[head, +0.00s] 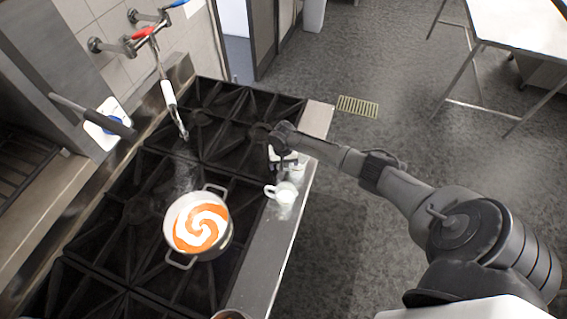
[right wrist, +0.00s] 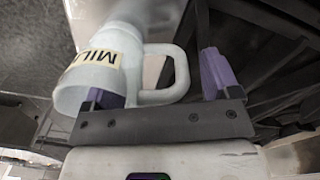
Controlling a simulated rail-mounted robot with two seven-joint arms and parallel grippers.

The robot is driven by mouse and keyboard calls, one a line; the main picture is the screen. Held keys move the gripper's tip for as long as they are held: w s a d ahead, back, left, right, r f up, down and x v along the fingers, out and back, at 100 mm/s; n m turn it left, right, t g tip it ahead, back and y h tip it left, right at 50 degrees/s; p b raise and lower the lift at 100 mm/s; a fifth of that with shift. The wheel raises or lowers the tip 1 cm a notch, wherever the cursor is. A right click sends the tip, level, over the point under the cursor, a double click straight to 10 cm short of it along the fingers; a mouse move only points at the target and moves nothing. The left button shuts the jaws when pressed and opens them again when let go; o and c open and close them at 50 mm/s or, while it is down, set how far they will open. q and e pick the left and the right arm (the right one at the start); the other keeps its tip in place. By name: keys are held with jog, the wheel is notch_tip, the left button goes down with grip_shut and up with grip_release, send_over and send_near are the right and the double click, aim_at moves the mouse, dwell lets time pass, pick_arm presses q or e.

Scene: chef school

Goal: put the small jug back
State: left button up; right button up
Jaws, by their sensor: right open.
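The small white jug (head: 287,194) stands on the steel strip along the front edge of the stove, its handle pointing left in the head view. In the right wrist view the jug (right wrist: 112,62) shows close up, with a label whose visible letters start "MIL". My right gripper (head: 284,164) is at the jug, just beyond it in the head view. In the wrist view its two purple-padded fingers (right wrist: 160,86) are apart, with the jug's handle between them. One finger overlaps the jug's body; I cannot tell whether they touch. My left gripper is out of view.
A pot (head: 183,262) with an orange and white swirl sits on the black stove grates (head: 130,225), left of the jug. A tap (head: 168,92) reaches over the stove from the wall. Part of another round vessel (head: 230,315) shows at the bottom edge.

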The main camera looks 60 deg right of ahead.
notch_tip(320, 180, up, 12)
jog(key=shift+w+f, duration=0.15)
jog(key=shift+r, duration=0.3)
jog(key=shift+a, duration=0.1)
dwell(0.3)
